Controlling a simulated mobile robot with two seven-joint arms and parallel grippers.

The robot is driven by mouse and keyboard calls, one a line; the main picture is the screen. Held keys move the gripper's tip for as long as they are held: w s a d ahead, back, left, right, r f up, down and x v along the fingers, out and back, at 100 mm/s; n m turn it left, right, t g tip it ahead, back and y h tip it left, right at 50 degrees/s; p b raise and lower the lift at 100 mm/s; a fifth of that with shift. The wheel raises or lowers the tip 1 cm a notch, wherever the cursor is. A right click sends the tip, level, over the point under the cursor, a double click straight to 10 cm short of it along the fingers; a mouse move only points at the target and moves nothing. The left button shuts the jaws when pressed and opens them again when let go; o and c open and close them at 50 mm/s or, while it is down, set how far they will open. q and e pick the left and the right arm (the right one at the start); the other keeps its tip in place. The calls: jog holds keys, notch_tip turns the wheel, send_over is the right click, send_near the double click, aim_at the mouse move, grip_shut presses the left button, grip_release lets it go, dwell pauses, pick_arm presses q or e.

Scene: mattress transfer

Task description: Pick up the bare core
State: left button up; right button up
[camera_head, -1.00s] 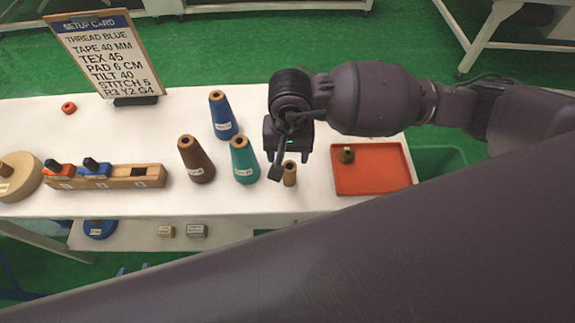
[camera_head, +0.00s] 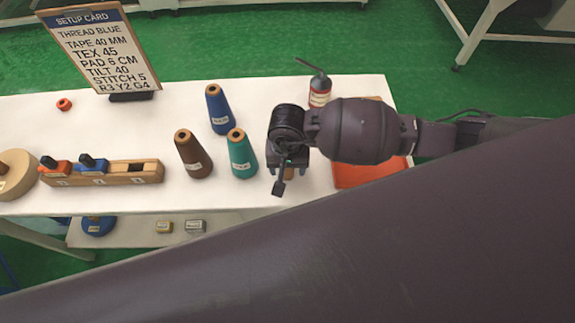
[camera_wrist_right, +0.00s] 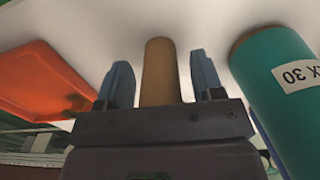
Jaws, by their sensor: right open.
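The bare core (camera_wrist_right: 160,70) is a plain tan tube on the white table. In the right wrist view it stands between the two blue-grey fingers of my right gripper (camera_wrist_right: 163,78), with a visible gap on each side. The gripper is open and not closed on it. In the head view my right gripper (camera_head: 282,182) covers most of the core (camera_head: 289,173), and only a small tan patch shows. My left gripper is not in view.
A teal cone (camera_head: 241,155) stands close left of the gripper, with brown (camera_head: 192,153) and blue (camera_head: 219,110) cones beyond. An orange tray (camera_head: 362,175) lies to the right, partly behind my arm. A dark bottle (camera_head: 320,90) stands at the back.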

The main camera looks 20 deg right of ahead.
jog(key=shift+f, duration=0.15)
jog(key=c, duration=1)
